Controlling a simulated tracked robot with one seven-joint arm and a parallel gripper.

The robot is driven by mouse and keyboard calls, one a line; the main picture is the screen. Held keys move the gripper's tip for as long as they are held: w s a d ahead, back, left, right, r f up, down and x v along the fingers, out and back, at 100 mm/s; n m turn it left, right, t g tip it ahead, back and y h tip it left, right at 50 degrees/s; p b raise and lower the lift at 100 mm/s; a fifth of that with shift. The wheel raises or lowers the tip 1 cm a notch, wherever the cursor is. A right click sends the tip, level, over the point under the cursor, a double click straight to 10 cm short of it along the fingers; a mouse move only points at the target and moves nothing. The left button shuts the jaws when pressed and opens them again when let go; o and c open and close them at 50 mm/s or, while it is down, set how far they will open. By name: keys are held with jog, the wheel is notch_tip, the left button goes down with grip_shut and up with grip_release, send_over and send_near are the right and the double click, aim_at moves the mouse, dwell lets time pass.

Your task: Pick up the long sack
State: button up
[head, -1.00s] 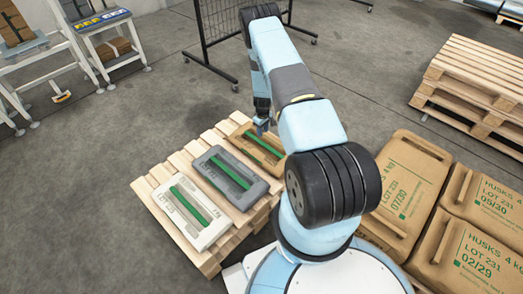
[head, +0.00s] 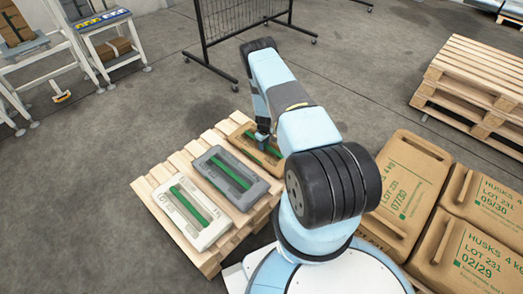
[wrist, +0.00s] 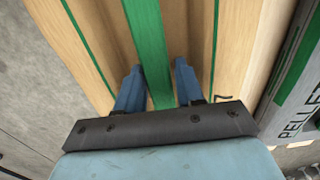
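A tan sack (head: 242,132) with a green strap handle lies at the far end of a wooden pallet (head: 150,187), partly behind my arm. In the wrist view this tan sack (wrist: 198,35) fills most of the picture, with its green strap (wrist: 150,45) running lengthwise. My gripper (wrist: 158,70) is open over it, one blue finger on each side of the strap. Whether the fingers touch the sack is not clear. In the head view my gripper (head: 263,142) is low at this sack. I cannot tell from any label which sack is the long one.
A grey sack (head: 215,173) and a white sack (head: 180,223) with green straps lie beside it on the pallet. Brown husks sacks (head: 410,185) lie at the right. Stacked empty pallets (head: 470,85) stand at the far right, a black mesh fence (head: 235,25) behind.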

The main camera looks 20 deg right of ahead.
jog(key=shift+f, duration=0.45)
jog(key=shift+c, duration=0.5)
grip_shut()
jog(key=shift+a, duration=0.1)
dwell(0.5)
jog(key=shift+w+r, duration=0.1)
